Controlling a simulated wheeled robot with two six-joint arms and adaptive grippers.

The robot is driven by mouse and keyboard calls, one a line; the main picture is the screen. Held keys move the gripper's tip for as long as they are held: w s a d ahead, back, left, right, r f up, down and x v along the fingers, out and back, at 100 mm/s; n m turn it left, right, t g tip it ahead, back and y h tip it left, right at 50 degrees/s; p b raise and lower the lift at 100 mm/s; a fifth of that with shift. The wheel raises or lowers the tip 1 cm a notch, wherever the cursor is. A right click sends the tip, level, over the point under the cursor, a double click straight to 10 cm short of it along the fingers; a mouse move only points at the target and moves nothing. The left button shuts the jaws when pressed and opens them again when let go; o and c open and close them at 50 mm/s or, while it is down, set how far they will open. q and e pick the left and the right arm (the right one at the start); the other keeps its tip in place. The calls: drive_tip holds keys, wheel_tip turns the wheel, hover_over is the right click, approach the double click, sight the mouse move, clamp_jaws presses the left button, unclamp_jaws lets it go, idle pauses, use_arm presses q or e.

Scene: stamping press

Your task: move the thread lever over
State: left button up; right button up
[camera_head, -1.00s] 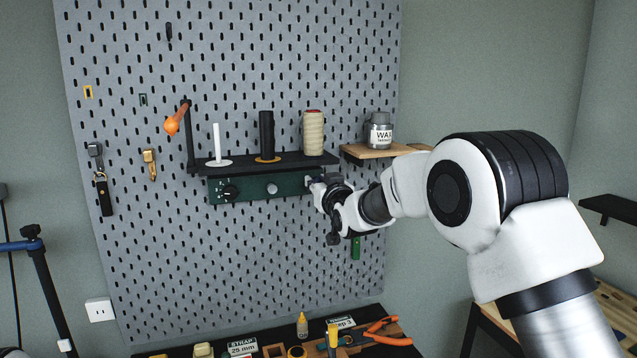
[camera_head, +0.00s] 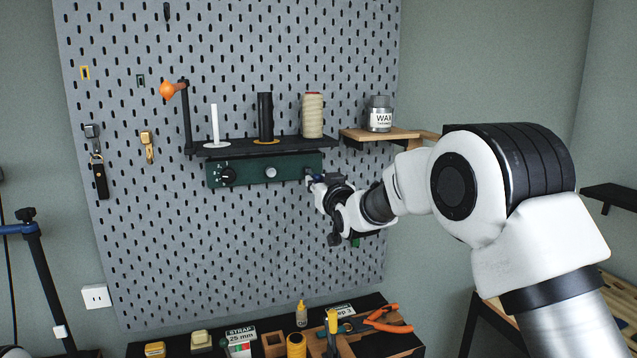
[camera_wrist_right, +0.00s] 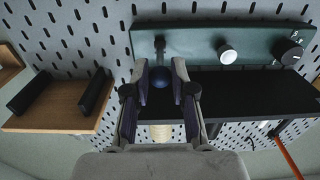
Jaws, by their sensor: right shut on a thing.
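A dark green panel (camera_head: 245,172) hangs under a black shelf on the pegboard. It has a black dial (camera_head: 228,175) at its left and a pale round knob (camera_head: 271,172) near its middle. The thread lever (camera_wrist_right: 161,46) is at the panel's other end, with a dark ball tip (camera_wrist_right: 160,77) in the wrist view. My right gripper (camera_wrist_right: 162,72) has its two fingers on either side of the ball and is shut on it. In the head view my right gripper (camera_head: 314,182) hides most of the lever. My left gripper is out of view.
The black shelf (camera_head: 205,151) above carries a white rod, a black spool and a cream thread spool (camera_head: 312,115). A wax jar (camera_head: 379,114) stands on a wooden shelf to the right. Below is a bench with orange-handled pliers (camera_head: 385,320) and other tools.

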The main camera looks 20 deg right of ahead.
drive_tip(key=shift+f, duration=0.2)
drive_tip(key=shift+w+f+b, duration=0.15)
drive_tip(key=shift+f+b, duration=0.5)
drive_tip(key=shift+f, duration=0.25)
drive_tip(key=shift+w+f+b, duration=0.1)
drive_tip(key=shift+f+b, duration=0.25)
drive_tip(key=shift+f, duration=0.15)
drive_tip(key=shift+w+f, duration=0.35)
drive_tip(key=shift+f, duration=0.15)
drive_tip(key=o, duration=0.9)
drive_tip(key=shift+r, duration=0.1)
